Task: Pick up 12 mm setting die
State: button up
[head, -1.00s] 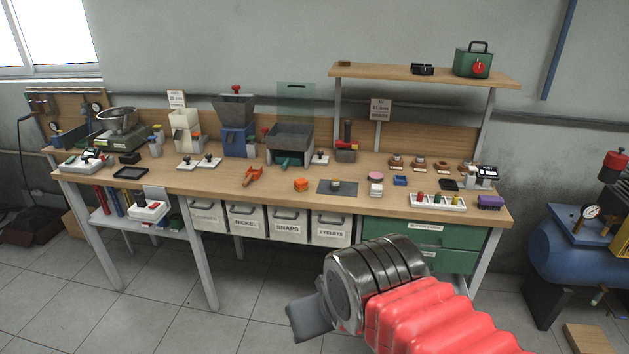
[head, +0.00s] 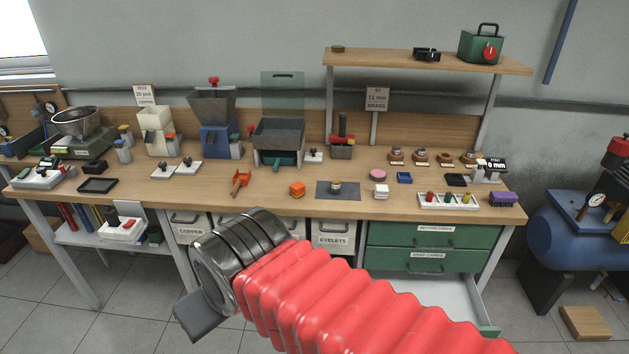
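Several small metal dies on round wooden bases stand in a row at the back right of the workbench (head: 330,205), among them one at the left end (head: 396,154) and one further right (head: 445,158). A small metal piece (head: 336,187) stands on a dark mat (head: 322,193) near the front middle. I cannot read any size on these pieces, so I cannot tell which is the 12 mm die. My gripper (head: 196,316) is low in front of the bench, well apart from these pieces. Only a dark grey end part shows, and its fingers cannot be made out.
Hoppers stand behind at left. A drawer (head: 457,299) stands open under the right side. A blue compressor (head: 572,240) is at right.

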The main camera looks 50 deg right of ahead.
aim_at(335, 183)
jog(key=z, duration=0.15)
jog(key=i, duration=0.75)
jog(key=z, duration=0.6)
jog(key=i, duration=0.5)
jog(key=z, duration=0.4)
